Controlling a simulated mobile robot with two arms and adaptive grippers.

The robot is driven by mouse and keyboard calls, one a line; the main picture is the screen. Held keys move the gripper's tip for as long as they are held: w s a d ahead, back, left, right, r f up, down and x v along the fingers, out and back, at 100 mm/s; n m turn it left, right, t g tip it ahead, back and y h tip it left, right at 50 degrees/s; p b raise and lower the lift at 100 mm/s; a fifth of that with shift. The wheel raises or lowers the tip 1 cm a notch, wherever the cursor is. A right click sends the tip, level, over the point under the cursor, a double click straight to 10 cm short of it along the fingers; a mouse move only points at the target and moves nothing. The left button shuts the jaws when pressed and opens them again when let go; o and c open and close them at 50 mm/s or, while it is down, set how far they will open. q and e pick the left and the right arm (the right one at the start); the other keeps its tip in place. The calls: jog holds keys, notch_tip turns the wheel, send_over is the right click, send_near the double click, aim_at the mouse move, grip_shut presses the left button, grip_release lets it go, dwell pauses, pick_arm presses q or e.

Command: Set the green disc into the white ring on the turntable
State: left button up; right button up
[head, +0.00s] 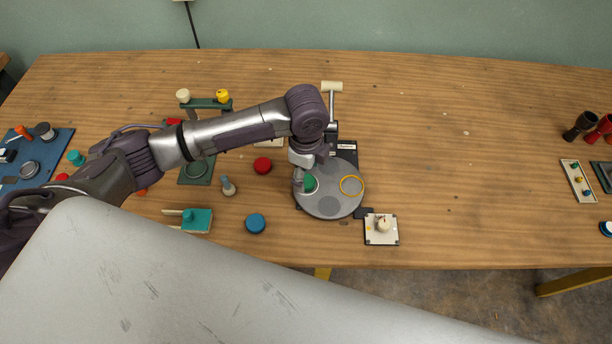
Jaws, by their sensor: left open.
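The grey round turntable (328,207) stands near the middle of the table. A yellow ring (351,194) is marked on its right part. The green disc (310,183) is at the turntable's left part, and a thin edge of the white ring (318,186) shows beside it. My arm hides part of both, so I cannot tell whether the disc lies flat inside the ring. My left gripper (303,186) points down over the disc, with its fingers open close beside it. My right gripper is out of view.
A white square block with a knob (381,236) stands just right of the turntable. A red disc (262,165), a blue disc (255,223) and a grey peg (228,187) lie to the left. The table right of the turntable is mostly clear.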

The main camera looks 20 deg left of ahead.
aim_at(306, 181)
pick_arm(q)
notch_tip(306, 181, up, 10)
jog(key=shift+b, duration=0.3)
jog(key=shift+f, duration=0.1)
dwell(2.1)
